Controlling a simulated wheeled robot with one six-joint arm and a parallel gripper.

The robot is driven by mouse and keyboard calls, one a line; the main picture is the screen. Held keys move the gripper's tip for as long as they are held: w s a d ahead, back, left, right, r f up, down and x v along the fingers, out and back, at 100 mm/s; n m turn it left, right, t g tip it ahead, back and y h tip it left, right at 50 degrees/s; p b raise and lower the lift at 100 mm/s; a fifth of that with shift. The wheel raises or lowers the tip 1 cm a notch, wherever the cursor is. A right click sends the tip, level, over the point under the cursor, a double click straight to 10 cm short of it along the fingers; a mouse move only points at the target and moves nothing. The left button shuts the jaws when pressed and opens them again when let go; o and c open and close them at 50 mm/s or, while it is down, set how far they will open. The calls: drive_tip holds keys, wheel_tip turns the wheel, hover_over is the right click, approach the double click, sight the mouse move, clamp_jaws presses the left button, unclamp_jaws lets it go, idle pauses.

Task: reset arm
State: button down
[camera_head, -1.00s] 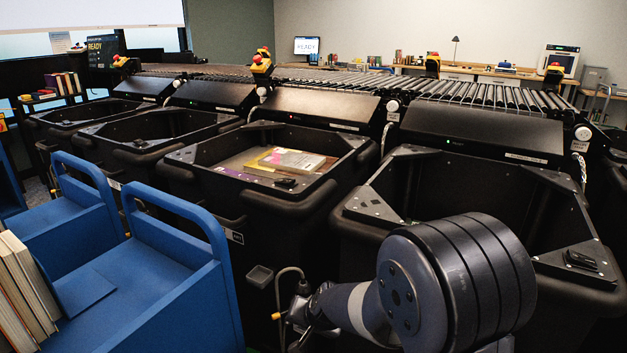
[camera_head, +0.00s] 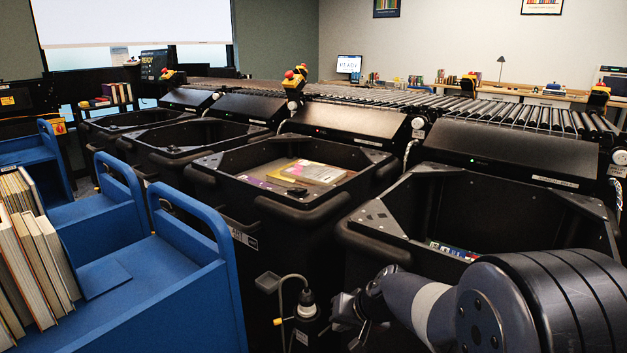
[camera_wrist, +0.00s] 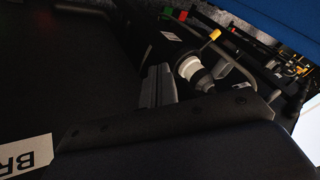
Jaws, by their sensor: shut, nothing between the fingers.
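My gripper (camera_head: 343,310) shows at the bottom of the head view, at the end of my arm reaching in from the lower right. It is small and dark there, low in front of the black bins, and it looks shut and empty. In the wrist view, a grey blocky finger part (camera_wrist: 157,88) shows near the middle, beside a white and grey cable fitting (camera_wrist: 195,72). A black surface with a white label (camera_wrist: 25,158) fills the left of that view. I cannot tell whether the gripper touches anything.
A blue book cart (camera_head: 190,262) with upright books (camera_head: 38,255) stands at the left. Black bins line the roller conveyor (camera_head: 440,104); the middle one holds several books (camera_head: 315,173), and the right bin (camera_head: 395,222) has some items inside. Little free room shows between cart and bins.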

drive_tip(key=shift+p+v, duration=0.4)
drive_tip(key=shift+v, duration=1.95)
drive_tip(key=shift+s, duration=0.1)
